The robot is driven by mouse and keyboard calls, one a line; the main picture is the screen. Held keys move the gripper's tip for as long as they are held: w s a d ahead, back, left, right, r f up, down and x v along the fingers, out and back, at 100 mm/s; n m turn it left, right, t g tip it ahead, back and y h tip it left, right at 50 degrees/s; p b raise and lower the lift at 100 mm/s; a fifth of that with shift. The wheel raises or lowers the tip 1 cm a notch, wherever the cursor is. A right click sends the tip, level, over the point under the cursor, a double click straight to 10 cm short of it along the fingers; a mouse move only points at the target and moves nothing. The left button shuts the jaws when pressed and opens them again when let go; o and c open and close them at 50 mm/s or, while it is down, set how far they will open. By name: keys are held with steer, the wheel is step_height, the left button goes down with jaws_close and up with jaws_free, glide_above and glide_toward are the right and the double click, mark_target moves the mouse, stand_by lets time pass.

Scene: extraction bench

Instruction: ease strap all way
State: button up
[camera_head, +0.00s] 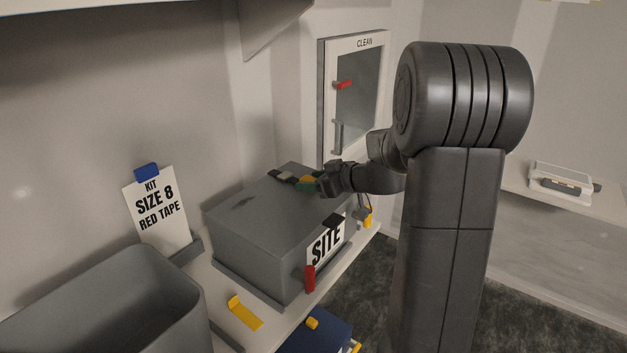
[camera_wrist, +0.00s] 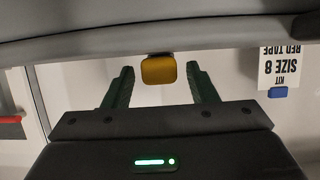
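The strap (camera_head: 286,176) lies on top of the grey box (camera_head: 250,212) near its back edge, with dark and pale patches. A yellow tab (camera_wrist: 158,70) at its end shows in the wrist view, between my two green fingers. My gripper (camera_head: 310,184) is at the box's top right, beside the tab. The fingers (camera_wrist: 160,80) are spread, with a gap on each side of the tab. Whether the tab lies fully between them in depth I cannot tell. The box front carries a SITE label (camera_head: 325,243).
A grey bin (camera_head: 120,285) stands at the front left. A KIT SIZE 8 RED TAPE card (camera_head: 160,212) stands behind it. A red handle (camera_head: 309,278) and yellow tab (camera_head: 245,312) are near the box front. A CLEAN cabinet (camera_head: 355,90) is on the wall behind.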

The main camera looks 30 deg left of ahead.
jaws_close()
steer(key=shift+a+f+b, duration=0.25)
steer(key=shift+a+b, duration=0.4)
steer(key=shift+b, duration=0.4)
steer(key=shift+w+a+r+b, duration=0.1)
steer(key=shift+a+b, duration=0.5)
steer(key=shift+a+r, duration=0.15)
steer(key=shift+o, duration=0.4)
jaws_free()
